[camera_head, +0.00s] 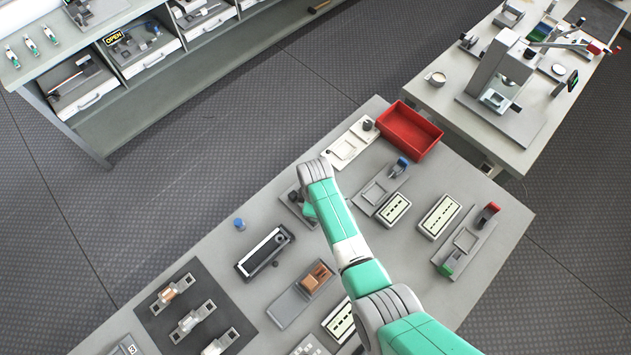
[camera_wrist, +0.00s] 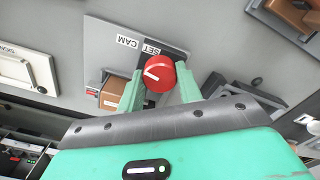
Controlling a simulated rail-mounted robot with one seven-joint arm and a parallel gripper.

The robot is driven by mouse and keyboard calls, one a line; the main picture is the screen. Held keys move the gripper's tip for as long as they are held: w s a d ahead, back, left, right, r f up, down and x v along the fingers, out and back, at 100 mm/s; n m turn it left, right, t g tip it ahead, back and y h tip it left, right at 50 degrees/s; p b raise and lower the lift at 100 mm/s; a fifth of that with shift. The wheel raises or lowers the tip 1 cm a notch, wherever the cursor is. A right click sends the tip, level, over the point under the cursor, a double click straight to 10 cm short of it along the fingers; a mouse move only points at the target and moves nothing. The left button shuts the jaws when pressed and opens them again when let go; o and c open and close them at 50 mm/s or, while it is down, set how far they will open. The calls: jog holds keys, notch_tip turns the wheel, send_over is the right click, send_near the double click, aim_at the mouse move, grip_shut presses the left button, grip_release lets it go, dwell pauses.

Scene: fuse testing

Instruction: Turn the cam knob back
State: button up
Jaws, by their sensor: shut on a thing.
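The red cam knob (camera_wrist: 159,75) is in the middle of the wrist view, with a white pointer line on its face. It sits on a grey plate (camera_wrist: 105,50) printed "SET" and "CAM". My gripper (camera_wrist: 160,70) has its two green fingers on either side of the knob and is shut on it. A brown block (camera_wrist: 113,92) sits on the fixture just left of the left finger. In the head view, part of the dark grey fixture (camera_head: 292,197) shows beside the end of my arm. The knob is hidden there by my arm.
A white fixture (camera_head: 346,148) and an open red bin (camera_head: 408,132) stand beyond my arm. A blue cylinder (camera_head: 239,224) and a black-topped box (camera_head: 263,252) are to the left. Fixtures and white slotted blocks (camera_head: 440,215) are to the right.

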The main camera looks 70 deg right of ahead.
jog(key=n, duration=0.4)
jog(key=shift+n+p, duration=0.3)
jog(key=shift+p, duration=0.05)
jog(key=n, duration=0.5)
jog(key=shift+p, duration=0.35)
jog(key=n, duration=0.6)
jog(key=shift+n+p, duration=0.45)
jog(key=shift+n, duration=2.05)
jog(key=o, duration=1)
notch_tip(320, 180, up, 8)
jog(key=shift+f+p, duration=0.1)
jog(key=shift+p, duration=0.5)
